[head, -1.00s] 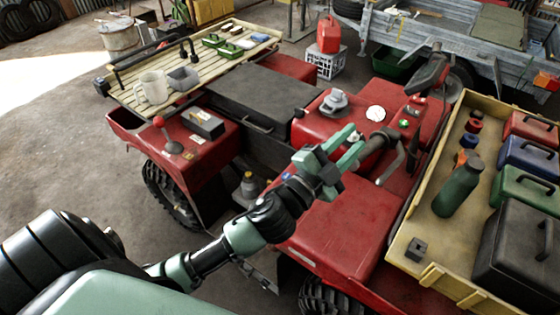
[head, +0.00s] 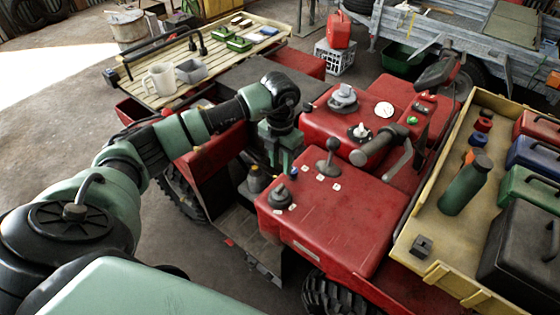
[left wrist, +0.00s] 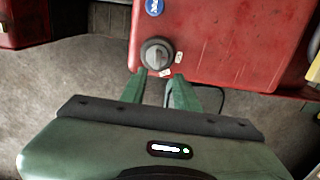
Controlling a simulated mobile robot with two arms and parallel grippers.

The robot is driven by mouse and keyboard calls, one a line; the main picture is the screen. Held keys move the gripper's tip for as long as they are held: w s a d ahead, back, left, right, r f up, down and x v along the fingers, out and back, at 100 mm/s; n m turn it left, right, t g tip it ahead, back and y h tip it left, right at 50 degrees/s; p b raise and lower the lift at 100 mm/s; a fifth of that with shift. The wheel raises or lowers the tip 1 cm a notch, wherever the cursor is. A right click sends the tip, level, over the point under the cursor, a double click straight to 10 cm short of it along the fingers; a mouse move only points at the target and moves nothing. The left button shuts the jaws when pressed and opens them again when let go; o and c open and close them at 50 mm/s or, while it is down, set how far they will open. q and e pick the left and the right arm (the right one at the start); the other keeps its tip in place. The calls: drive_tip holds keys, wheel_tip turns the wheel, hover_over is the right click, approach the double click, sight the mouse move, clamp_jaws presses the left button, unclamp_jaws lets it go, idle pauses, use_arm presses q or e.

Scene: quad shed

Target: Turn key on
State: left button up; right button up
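A grey rotary knob on a round dark base (head: 281,196) sits at the near left corner of the red quad body (head: 330,225), with small white labels beside it. It shows in the left wrist view as a grey dial with a raised bar (left wrist: 157,53), just beyond the fingertips. I cannot tell for certain that it is the key. My left gripper (head: 279,160) points down beside the red body, behind the knob. In the left wrist view its green fingers (left wrist: 160,77) are apart and empty, short of the knob. My right gripper is not in view.
A shifter lever (head: 329,158), another dial (head: 360,132) and the handlebar grip (head: 378,146) stand close right of the gripper. A yellow tray (head: 415,270) with a green bottle (head: 465,187) is at the right.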

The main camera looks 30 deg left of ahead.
sight(280, 186)
use_arm(q)
drive_tip(key=f+b, duration=0.7)
drive_tip(key=f, duration=0.4)
drive_tip(key=shift+a+b, duration=0.2)
drive_tip(key=shift+b, duration=0.15)
clamp_jaws()
idle(1.3)
